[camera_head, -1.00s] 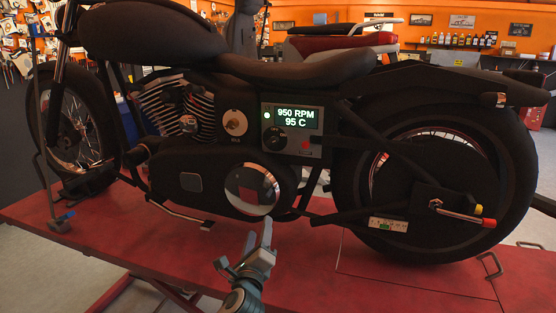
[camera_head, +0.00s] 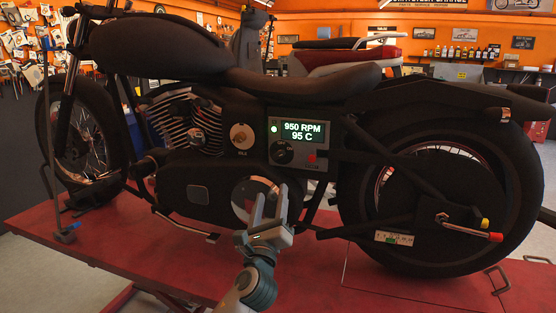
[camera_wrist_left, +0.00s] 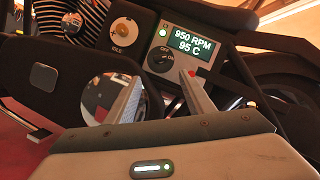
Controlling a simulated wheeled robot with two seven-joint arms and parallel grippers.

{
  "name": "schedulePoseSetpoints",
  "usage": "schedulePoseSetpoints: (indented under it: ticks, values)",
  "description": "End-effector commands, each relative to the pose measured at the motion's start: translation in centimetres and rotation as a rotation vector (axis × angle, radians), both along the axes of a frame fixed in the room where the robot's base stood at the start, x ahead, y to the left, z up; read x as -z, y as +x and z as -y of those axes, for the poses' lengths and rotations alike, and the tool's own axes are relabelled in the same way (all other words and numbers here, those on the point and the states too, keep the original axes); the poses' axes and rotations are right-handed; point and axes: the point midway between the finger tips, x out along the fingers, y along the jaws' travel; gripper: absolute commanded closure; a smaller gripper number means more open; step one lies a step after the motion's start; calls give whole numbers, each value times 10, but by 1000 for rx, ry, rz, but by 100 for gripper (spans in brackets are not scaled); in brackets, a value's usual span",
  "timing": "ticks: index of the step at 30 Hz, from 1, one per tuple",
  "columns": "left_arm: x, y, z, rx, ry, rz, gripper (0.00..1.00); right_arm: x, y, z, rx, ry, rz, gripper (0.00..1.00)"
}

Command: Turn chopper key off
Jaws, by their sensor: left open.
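The chopper (camera_head: 170,45) stands on a red lift. Its control box (camera_head: 324,152) has a lit display reading 950 RPM and 95 C, and a lit green lamp (camera_head: 274,128). The key switch, a round black knob (camera_head: 281,152), sits on the box below the lamp. In the left wrist view the knob (camera_wrist_left: 161,60) has small OFF and ON labels. My left gripper (camera_head: 271,194) is open and empty, fingers pointing up, below the knob and in front of the round chrome cover. In its wrist view the fingers (camera_wrist_left: 160,82) are spread below the knob, apart from it. My right gripper is out of view.
An idle dial (camera_head: 241,136) sits left of the box. A red part (camera_head: 312,157) is right of the knob. The chrome cover (camera_head: 243,198) is partly behind my gripper. The rear wheel (camera_head: 400,175) stands at right. The red lift deck (camera_head: 110,232) is mostly bare.

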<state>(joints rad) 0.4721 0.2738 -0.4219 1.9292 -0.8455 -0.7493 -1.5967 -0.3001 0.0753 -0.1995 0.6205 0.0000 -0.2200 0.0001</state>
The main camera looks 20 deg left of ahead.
Motion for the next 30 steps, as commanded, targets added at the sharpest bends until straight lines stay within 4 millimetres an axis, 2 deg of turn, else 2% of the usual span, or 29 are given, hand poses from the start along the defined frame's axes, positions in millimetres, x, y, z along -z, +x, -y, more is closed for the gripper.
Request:
schedulePoseSetpoints:
  ticks: [21,30]
  values:
    - [-43,112,-19,-1,0,0,52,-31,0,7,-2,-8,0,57]
    - [-51,141,-25,-1,-1,1,52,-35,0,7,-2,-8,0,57]
